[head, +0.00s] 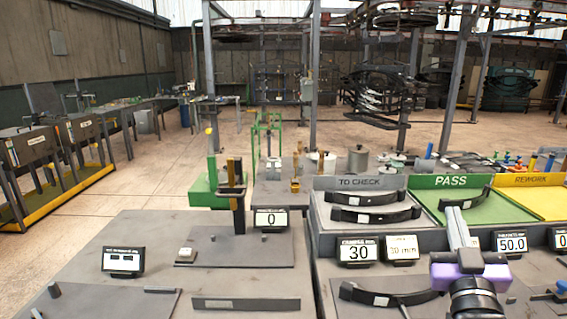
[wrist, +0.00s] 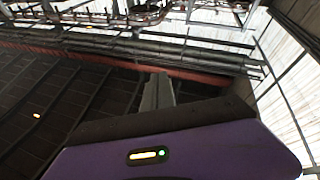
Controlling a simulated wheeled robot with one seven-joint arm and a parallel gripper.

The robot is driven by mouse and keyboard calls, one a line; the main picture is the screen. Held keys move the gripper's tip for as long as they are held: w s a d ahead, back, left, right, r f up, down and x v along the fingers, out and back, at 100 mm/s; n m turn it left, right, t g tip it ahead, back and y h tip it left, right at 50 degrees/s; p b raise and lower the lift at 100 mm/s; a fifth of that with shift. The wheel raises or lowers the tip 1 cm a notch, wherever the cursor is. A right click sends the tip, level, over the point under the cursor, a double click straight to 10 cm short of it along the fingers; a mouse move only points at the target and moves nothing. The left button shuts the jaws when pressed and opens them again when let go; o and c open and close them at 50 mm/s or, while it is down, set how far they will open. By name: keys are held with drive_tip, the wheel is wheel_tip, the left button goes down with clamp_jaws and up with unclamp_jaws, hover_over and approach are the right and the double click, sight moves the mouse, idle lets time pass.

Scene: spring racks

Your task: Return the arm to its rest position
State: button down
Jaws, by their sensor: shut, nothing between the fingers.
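My arm is at the lower right in the head view, with its purple wrist body above the table. My gripper (head: 457,215) points up from it, its grey fingers together and empty. In the wrist view the fingers (wrist: 160,82) stand upright beyond the purple housing, against the roof and a dark wall. A dark curved spring leaf (head: 390,296) lies on the table left of my wrist, partly hidden by it.
Behind the gripper are the TO CHECK tray (head: 358,183) with two spring leaves, the green PASS tray (head: 490,216) with one, and the yellow REWORK tray (head: 540,203). Small displays, including one reading 30 (head: 357,251), stand in front. The left table (head: 150,228) holds a gauge post (head: 236,200).

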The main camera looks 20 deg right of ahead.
drive_tip(key=s+a+f+n+t+y, duration=0.1)
drive_tip(key=s+a+f+n+y, duration=0.2)
drive_tip(key=s+a+f+y, duration=0.4)
drive_tip(key=s+a+f+n+t+y, duration=0.1)
drive_tip(key=s+a+f+n+y, duration=0.3)
drive_tip(key=a, duration=0.5)
drive_tip(key=s+a+f+m+g, duration=0.1)
drive_tip(key=s+a+f+g, duration=0.2)
drive_tip(key=s+f, duration=0.3)
drive_tip(key=s+a+f+m+g, duration=0.2)
drive_tip(key=s+a+f, duration=0.3)
drive_tip(key=s, duration=1.1)
drive_tip(key=shift+s+a+f+g+y, duration=0.15)
drive_tip(key=shift+a+f+g+y, duration=0.3)
drive_tip(key=shift+f, duration=0.35)
drive_tip(key=shift+d, duration=0.1)
